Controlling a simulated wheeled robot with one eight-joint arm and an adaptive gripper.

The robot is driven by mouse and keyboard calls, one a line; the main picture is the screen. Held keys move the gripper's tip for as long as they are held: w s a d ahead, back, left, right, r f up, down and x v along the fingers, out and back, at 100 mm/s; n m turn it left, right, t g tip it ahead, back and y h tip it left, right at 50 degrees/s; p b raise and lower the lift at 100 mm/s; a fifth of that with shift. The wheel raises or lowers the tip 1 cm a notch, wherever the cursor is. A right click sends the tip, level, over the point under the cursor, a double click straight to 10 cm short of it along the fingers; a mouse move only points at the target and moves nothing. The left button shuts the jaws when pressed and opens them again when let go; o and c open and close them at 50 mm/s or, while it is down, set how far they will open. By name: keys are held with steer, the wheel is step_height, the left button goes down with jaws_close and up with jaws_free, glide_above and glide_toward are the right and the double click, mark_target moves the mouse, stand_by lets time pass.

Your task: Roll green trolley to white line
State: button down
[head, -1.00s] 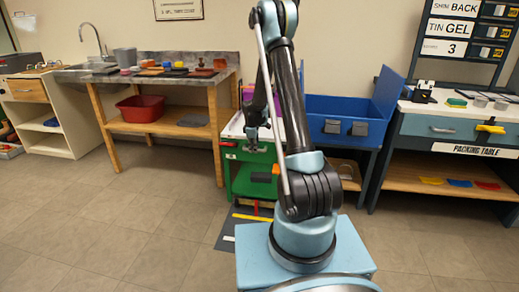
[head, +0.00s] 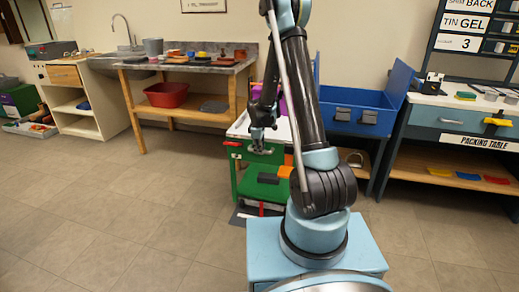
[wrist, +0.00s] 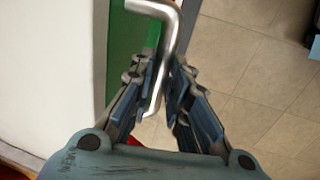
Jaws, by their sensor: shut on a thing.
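The green trolley (head: 245,187), with a white top, stands left of my base, partly hidden by my arm. My gripper (head: 262,147) is at its front side, just below the top. In the wrist view my gripper (wrist: 168,95) is shut on the trolley's bent metal handle (wrist: 170,50), which runs between the fingers. The green side (wrist: 122,45) and white top lie left of the handle there.
A wooden bench (head: 190,116) with a red basin (head: 166,95) stands behind to the left. A blue bin (head: 350,112) stands behind the trolley to the right, and the packing table (head: 450,125) is farther right. The tiled floor at the left and front is open.

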steer(key=shift+s+d, duration=0.15)
steer(key=shift+s, duration=0.15)
steer(key=c, duration=1.5)
jaws_free()
steer(key=shift+d, duration=0.1)
steer(key=shift+c, duration=0.2)
step_height(320, 180, up, 12)
steer(key=s, duration=0.2)
steer(key=shift+a+f, duration=0.15)
steer(key=shift+a, duration=0.3)
